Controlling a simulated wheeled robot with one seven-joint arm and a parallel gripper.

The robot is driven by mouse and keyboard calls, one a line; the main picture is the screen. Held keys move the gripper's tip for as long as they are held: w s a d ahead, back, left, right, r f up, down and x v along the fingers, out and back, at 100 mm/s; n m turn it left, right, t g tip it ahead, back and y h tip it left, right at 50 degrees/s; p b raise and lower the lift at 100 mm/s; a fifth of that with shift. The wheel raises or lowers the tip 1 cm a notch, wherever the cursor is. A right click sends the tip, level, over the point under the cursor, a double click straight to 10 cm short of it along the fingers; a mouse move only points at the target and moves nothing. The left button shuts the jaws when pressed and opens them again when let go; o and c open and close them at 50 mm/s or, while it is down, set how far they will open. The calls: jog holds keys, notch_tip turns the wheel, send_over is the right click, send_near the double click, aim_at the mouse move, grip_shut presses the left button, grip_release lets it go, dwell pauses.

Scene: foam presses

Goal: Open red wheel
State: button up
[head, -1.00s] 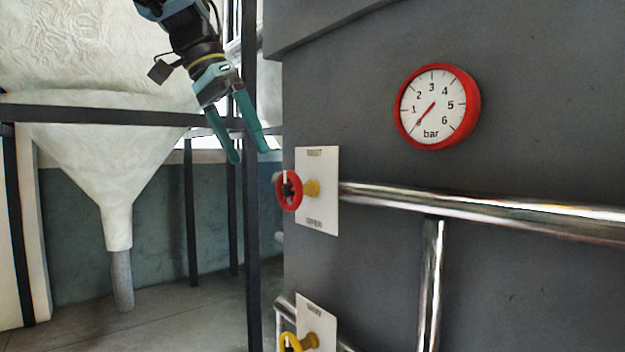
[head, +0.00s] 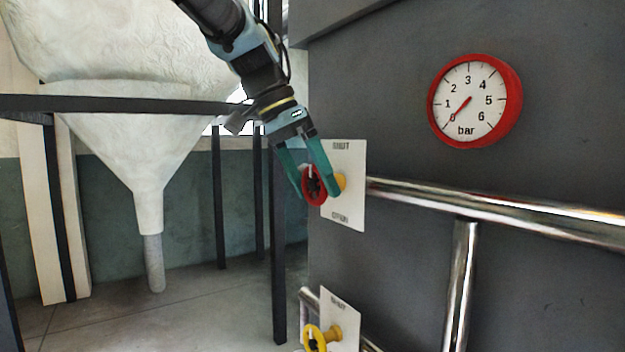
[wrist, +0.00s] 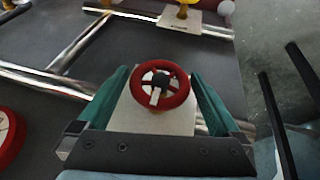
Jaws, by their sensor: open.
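The red wheel (head: 312,186) sits on a yellow stem in front of a white plate (head: 346,212) marked SHUT at the top and OPEN at the bottom. A white pointer on the wheel points up in the head view. My gripper (head: 318,194) is open, with its green fingers on either side of the wheel. In the wrist view the red wheel (wrist: 160,87) lies between the two fingers, with a gap on each side. Whether a finger touches the rim I cannot tell.
A yellow wheel (head: 313,338) with its own plate is below. A red-rimmed gauge (head: 470,101) reads about 0 bar. A steel pipe (head: 490,207) runs right from the plate. Dark posts and a white hopper (head: 140,150) stand left.

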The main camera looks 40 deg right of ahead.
jog(key=c, duration=1.1)
